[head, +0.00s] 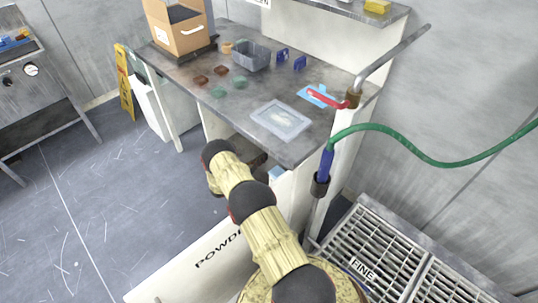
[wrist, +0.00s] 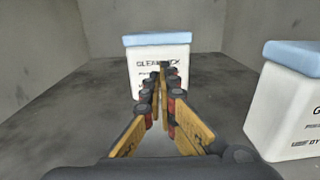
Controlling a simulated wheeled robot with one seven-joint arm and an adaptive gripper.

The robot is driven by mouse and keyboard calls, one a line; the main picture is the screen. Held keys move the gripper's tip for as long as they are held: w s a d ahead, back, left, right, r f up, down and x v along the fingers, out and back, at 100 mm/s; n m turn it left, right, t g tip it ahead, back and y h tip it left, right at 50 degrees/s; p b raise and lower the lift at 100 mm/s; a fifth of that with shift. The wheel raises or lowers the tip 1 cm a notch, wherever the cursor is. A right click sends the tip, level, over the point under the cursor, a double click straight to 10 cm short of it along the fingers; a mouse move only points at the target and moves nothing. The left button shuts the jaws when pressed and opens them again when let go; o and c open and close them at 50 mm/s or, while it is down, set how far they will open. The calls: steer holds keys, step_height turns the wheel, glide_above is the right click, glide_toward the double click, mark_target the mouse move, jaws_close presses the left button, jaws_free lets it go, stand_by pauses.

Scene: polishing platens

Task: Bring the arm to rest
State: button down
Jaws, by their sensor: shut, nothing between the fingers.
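My arm (head: 262,215) reaches from the bottom of the head view up to the front edge of the workbench, with its elbow (head: 217,152) bent there. My gripper cannot be made out in the head view. In the wrist view my gripper (wrist: 163,80) points straight ahead with its fingers closed together and nothing between them. Just beyond the fingertips stands a white container with a blue lid (wrist: 150,40), partly covered by the fingers. I cannot tell whether the tips touch it.
A second white container with a blue lid (wrist: 292,110) stands close on the right. Grey walls (wrist: 40,40) enclose this space. The workbench (head: 205,100) carries a cardboard box (head: 180,30), a grey bin (head: 250,55) and a clear tray (head: 281,120). A green hose (head: 430,155) hangs at right.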

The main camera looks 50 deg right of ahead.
steer(key=a, duration=0.3)
steer(key=w+a+p, duration=0.1)
steer(key=a, duration=0.1)
steer(key=a+p, duration=0.1)
steer(key=a, duration=0.2)
steer(key=shift+w+a+r, duration=0.1)
steer(key=shift+w+a, duration=0.05)
steer(key=shift+a, duration=0.35)
steer(key=shift+a, duration=0.1)
